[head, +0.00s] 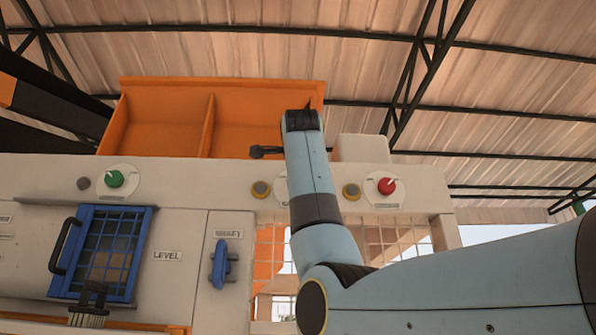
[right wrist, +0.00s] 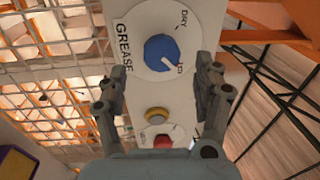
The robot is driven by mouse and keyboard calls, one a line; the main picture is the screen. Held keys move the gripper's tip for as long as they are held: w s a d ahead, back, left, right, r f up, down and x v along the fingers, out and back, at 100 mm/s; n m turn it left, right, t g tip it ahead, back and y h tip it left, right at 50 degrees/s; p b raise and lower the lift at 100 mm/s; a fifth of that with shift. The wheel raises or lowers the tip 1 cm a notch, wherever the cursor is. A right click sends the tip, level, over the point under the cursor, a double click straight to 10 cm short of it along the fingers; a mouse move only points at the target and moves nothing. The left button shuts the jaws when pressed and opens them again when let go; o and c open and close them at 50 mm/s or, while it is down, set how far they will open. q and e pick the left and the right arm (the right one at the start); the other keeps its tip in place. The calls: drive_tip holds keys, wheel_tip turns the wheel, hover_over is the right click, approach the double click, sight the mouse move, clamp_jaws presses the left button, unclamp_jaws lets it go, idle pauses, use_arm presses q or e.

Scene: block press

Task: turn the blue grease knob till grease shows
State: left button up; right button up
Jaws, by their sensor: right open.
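The blue grease knob (right wrist: 160,48) sits on a round white dial in the right wrist view, marked GREASE and DRY. Its white pointer line aims at the lower right, at a small mark I cannot read, away from DRY. My right gripper (right wrist: 166,82) is open, its fingers apart on the two sides of the dial's lower part. No finger visibly touches the knob. In the head view my right arm covers the knob, and only an edge of its white dial shows. My left gripper is not in view.
The panel carries yellow buttons (head: 261,190) (head: 351,191), a red knob (head: 387,186) and a green knob (head: 114,179). Below are a blue barred door (head: 127,225) and a blue handle (head: 220,264). An orange bin (head: 165,125) stands above. Wire mesh (right wrist: 45,60) lies beside the panel.

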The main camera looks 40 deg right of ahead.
drive_tip(key=v, duration=0.7)
drive_tip(key=shift+s+a, duration=0.25)
drive_tip(key=shift+s, duration=0.1)
drive_tip(key=shift+f, duration=0.1)
